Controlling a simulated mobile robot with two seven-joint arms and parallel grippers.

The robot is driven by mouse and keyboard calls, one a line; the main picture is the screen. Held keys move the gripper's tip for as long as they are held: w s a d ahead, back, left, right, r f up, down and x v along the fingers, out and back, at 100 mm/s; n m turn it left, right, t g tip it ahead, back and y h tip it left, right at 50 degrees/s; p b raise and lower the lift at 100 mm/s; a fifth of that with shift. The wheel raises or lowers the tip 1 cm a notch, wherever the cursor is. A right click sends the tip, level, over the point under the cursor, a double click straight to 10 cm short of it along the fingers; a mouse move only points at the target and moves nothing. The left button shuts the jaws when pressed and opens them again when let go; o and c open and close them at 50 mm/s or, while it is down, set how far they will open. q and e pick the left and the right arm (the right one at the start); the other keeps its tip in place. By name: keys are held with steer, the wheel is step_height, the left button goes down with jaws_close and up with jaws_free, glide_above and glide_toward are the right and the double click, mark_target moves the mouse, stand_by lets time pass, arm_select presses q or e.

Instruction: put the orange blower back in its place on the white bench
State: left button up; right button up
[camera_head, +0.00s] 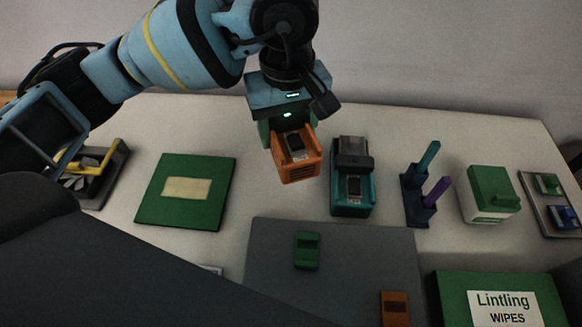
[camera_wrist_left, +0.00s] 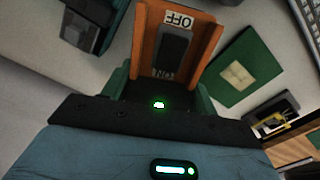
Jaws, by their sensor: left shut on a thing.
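The orange blower (camera_head: 297,160) is a small boxy unit with a dark switch on top. My left gripper (camera_head: 290,132) is shut on it and holds it over the white bench (camera_head: 270,196), seemingly above the surface. In the left wrist view the blower (camera_wrist_left: 205,45) sits between the green fingers of my left gripper (camera_wrist_left: 160,88), with OFF and NO labels at its switch. A green mat with a pale label (camera_head: 186,190) lies to its left, and a teal unit (camera_head: 351,190) stands just to its right. My right gripper is not in view.
A grey mat (camera_head: 335,280) at the front carries a green block (camera_head: 307,250) and an orange block (camera_head: 395,308). A pen holder (camera_head: 417,200), a green-and-white box (camera_head: 488,195) and a tray (camera_head: 548,205) stand right. A Lintling Wipes box (camera_head: 450,300) is front right. A tray with yellow (camera_head: 98,180) is left.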

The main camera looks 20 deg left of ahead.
mark_target(288, 117)
arm_select(q)
steer(key=shift+f, duration=4.3)
steer(key=shift+f, duration=0.1)
steer(key=shift+f, duration=0.15)
steer(key=o, duration=0.9)
step_height(288, 117, up, 12)
steer(key=shift+r, duration=0.25)
